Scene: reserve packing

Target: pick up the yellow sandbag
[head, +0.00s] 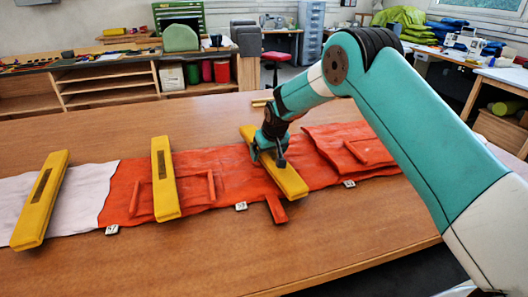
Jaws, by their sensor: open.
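Several long yellow bars, which look like the sandbags, lie across a red and white cloth (222,166) on the table. One yellow sandbag (291,184) lies right of centre, and my gripper (268,155) is down at its middle, with a finger showing at each side of it. The gripper is open; whether the fingers touch the bag cannot be told, and the gripper hides part of it. Another yellow sandbag (165,196) lies on the red part to the left. A third yellow sandbag (34,216) lies on the white part at far left.
Small white number tags (241,206) lie along the cloth's near edge. A small yellow piece (261,102) lies behind the cloth. The brown tabletop (200,262) is bare in front. Shelves and cluttered benches stand behind. My arm covers the right side.

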